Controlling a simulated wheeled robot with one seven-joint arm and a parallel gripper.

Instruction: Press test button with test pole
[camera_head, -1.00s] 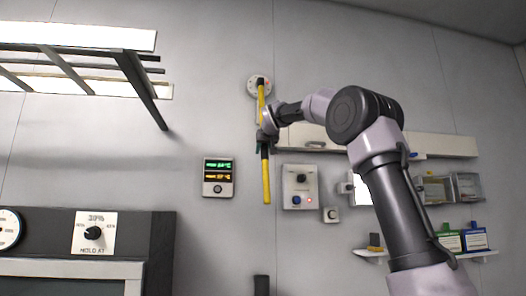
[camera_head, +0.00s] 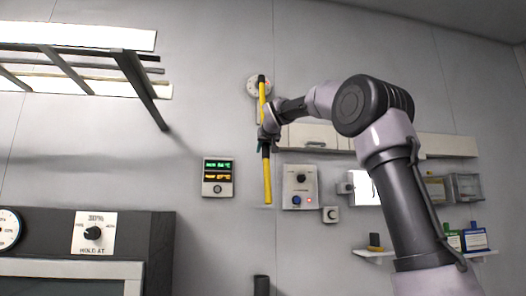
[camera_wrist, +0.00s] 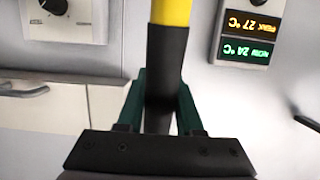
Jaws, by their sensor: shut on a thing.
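The test pole (camera_head: 267,181) is a long yellow rod with a black grip and a dark upper tip. It stands almost upright in front of the wall. My gripper (camera_head: 265,142) is shut on its black grip. In the wrist view my gripper's green fingers (camera_wrist: 161,110) close around the black grip (camera_wrist: 165,70). A round white wall unit (camera_head: 252,89) with a small red mark sits behind the pole's upper tip, partly hidden by it. It may carry the test button. I cannot tell whether the tip touches it.
A temperature display (camera_head: 218,177) hangs left of the pole's lower end. A control box (camera_head: 300,187) with a knob, blue button and red light is to the right. A slatted overhead rack (camera_head: 85,65) juts out at upper left.

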